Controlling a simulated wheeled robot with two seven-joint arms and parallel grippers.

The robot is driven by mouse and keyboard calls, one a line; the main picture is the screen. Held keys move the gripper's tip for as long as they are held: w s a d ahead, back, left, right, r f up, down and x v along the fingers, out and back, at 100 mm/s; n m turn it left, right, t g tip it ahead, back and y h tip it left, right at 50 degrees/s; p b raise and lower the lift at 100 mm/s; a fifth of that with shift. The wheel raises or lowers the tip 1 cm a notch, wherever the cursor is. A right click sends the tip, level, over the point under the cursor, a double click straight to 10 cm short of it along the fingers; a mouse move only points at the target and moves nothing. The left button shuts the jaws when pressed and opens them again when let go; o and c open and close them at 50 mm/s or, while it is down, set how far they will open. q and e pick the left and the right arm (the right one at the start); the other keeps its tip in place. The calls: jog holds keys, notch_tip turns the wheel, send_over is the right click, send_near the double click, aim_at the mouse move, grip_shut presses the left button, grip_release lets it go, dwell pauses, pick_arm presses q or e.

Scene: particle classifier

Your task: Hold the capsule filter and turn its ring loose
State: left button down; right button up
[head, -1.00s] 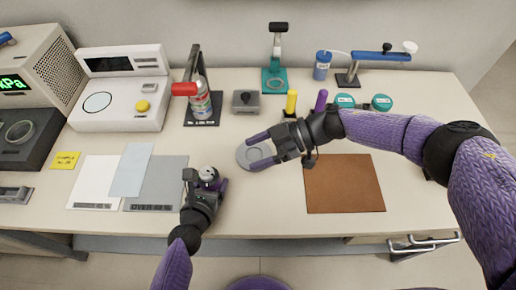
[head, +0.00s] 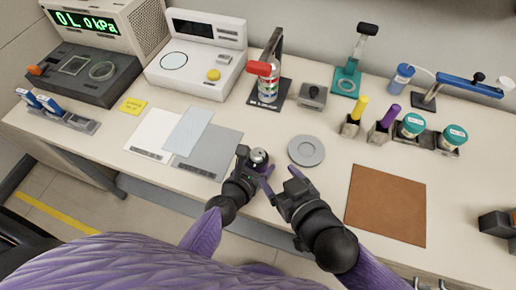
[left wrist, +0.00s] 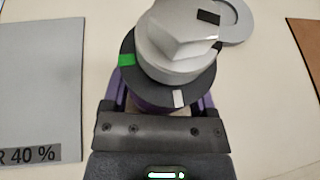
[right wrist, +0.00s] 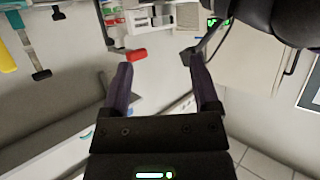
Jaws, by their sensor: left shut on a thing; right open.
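The capsule filter (head: 259,157) is silver and rounded, held near the front edge of the table. In the left wrist view it shows a faceted silver top (left wrist: 180,35) above a dark ring (left wrist: 133,82) with a green mark and a white mark. My left gripper (head: 251,166) is shut on the capsule filter, below the dark ring. My right gripper (head: 281,180) is open and empty, just right of the filter, one finger close to it. Whether that finger touches it I cannot tell. The right wrist view shows the open fingers (right wrist: 165,85) with nothing held between them.
A round grey dish (head: 306,150) lies right of the filter. A grey mat (head: 208,152) is on the left, a brown mat (head: 386,205) on the right. A stand with a red-handled clamp (head: 262,69), teal-lidded jars (head: 411,125) and instruments stand farther back.

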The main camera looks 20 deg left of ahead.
aim_at(259, 154)
jog(key=x, duration=1)
jog(key=shift+w+a, duration=0.15)
jog(key=shift+a, duration=0.1)
grip_shut()
